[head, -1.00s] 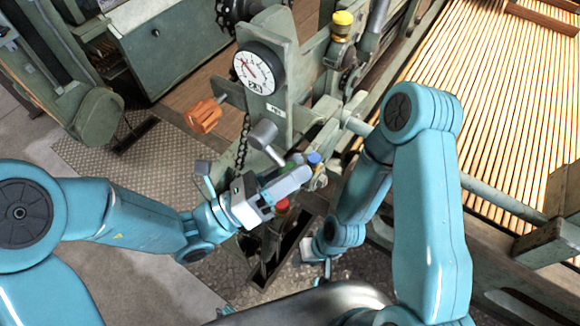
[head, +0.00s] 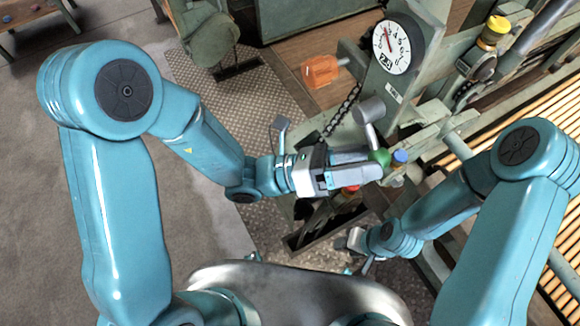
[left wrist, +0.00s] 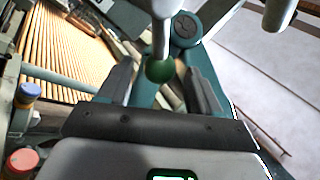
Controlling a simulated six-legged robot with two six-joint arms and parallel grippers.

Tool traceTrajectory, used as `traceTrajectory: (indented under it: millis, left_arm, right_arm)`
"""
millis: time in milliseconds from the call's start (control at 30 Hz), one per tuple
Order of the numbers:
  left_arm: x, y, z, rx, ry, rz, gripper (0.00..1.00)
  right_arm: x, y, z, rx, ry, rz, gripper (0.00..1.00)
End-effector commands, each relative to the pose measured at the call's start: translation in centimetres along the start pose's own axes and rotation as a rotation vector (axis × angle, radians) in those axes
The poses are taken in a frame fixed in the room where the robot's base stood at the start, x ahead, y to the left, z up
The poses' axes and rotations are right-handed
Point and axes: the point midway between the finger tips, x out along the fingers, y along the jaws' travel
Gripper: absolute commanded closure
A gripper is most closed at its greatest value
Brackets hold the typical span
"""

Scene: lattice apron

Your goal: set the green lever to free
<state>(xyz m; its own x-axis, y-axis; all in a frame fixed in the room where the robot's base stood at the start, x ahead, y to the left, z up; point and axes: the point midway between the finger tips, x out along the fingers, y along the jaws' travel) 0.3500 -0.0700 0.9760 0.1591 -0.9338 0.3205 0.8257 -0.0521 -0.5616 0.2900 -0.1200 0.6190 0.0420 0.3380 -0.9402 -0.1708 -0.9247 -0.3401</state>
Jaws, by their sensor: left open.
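The green lever's round knob (head: 380,157) shows at the tips of my left gripper (head: 372,166). In the left wrist view the green knob (left wrist: 160,70) sits at the end of a pale rod, between the two spread fingers of my open left gripper (left wrist: 158,78). There is a gap on each side, and I see no grip on it. The lever's markings cannot be read. My right gripper (head: 356,240) hangs low beside the machine, small and partly hidden, its jaws unclear.
A blue knob (head: 399,157) stands just right of the green one, and a red knob (head: 347,189) lies below my left gripper. Open floor (head: 60,180) lies left.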

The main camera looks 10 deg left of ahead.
Motion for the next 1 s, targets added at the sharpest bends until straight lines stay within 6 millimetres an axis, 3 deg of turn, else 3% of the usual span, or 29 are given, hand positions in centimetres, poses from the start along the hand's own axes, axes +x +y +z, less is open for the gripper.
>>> traceTrajectory:
  millis: [300, 500, 700, 933, 967, 1000]
  left_arm:
    - [-8.7, 0.2, -0.1, 0.000, -0.005, 0.009, 0.36]
    - [-12.1, 0.1, 0.0, -0.001, -0.002, 0.004, 0.36]
    - [-13.4, 0.0, -0.1, -0.001, 0.001, 0.000, 0.36]
    - [-13.4, 0.0, 0.0, -0.001, 0.001, 0.000, 0.36]
    - [-13.4, 0.0, 0.0, -0.001, 0.001, 0.000, 0.43]
    - [-13.4, 0.0, 0.0, -0.001, 0.001, 0.000, 0.56]
  right_arm:
    - [1.2, 0.4, 0.0, 0.000, 0.000, 0.000, 0.57]
    - [1.5, 0.5, 0.0, 0.000, 0.000, 0.000, 0.57]
    - [1.6, 0.6, 0.0, 0.000, 0.000, 0.000, 0.57]
    - [1.5, 0.6, 0.0, 0.000, 0.000, 0.000, 0.57]
    - [1.5, 0.6, 0.0, 0.000, 0.000, 0.000, 0.57]
    - [1.6, 0.6, 0.0, 0.000, 0.000, 0.000, 0.57]
